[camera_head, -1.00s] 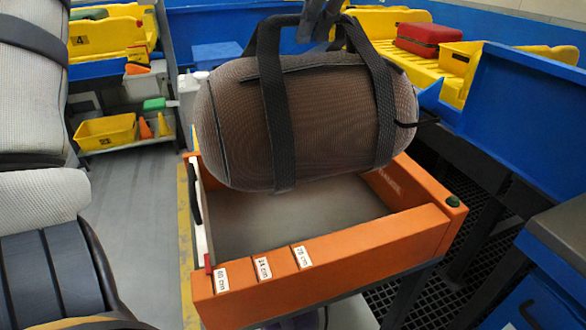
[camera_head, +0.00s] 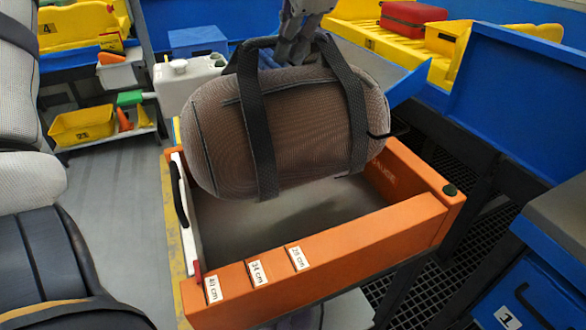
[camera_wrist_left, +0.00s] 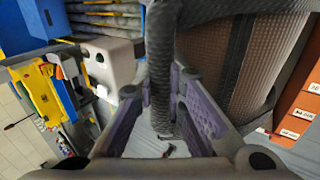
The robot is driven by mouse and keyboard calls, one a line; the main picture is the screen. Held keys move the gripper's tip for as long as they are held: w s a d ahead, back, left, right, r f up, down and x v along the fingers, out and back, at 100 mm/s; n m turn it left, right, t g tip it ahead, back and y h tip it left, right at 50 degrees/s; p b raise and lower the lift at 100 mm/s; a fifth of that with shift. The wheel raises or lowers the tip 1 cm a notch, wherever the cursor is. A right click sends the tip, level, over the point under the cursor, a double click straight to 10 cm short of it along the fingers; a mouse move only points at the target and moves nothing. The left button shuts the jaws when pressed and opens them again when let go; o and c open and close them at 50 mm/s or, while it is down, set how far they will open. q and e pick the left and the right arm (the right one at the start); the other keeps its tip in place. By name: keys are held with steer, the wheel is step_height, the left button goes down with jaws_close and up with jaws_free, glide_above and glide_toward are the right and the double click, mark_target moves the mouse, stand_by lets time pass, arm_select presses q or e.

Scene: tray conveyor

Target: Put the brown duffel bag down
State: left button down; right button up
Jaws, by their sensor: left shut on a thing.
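The brown duffel bag (camera_head: 305,130) with black straps hangs over the orange tray (camera_head: 345,245) in the head view. Its lower side is at the height of the tray's rim or slightly inside; I cannot tell whether it touches the floor of the tray. My left gripper (camera_head: 298,38) is above the bag, shut on its black handle. In the left wrist view the dark handle (camera_wrist_left: 163,70) runs between the purple-padded fingers of the gripper (camera_wrist_left: 168,125), with the bag's brown side (camera_wrist_left: 215,65) at the right. My right gripper is not in view.
A white canister (camera_head: 190,82) stands behind the tray at the left. A yellow conveyor with a red case (camera_head: 412,18) is at the back right. A blue panel (camera_head: 530,95) and a blue cabinet (camera_head: 535,290) stand on the right. Yellow bin (camera_head: 82,125) sits on a shelf at left.

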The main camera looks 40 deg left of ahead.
mark_target(299, 85)
arm_select(q)
steer(key=shift+f, duration=5.45)
steer(key=c, duration=1.7)
jaws_free()
steer(key=shift+f, duration=0.15)
steer(key=shift+o, duration=0.2)
steer(key=v, duration=1.2)
steer(key=shift+s, duration=0.1)
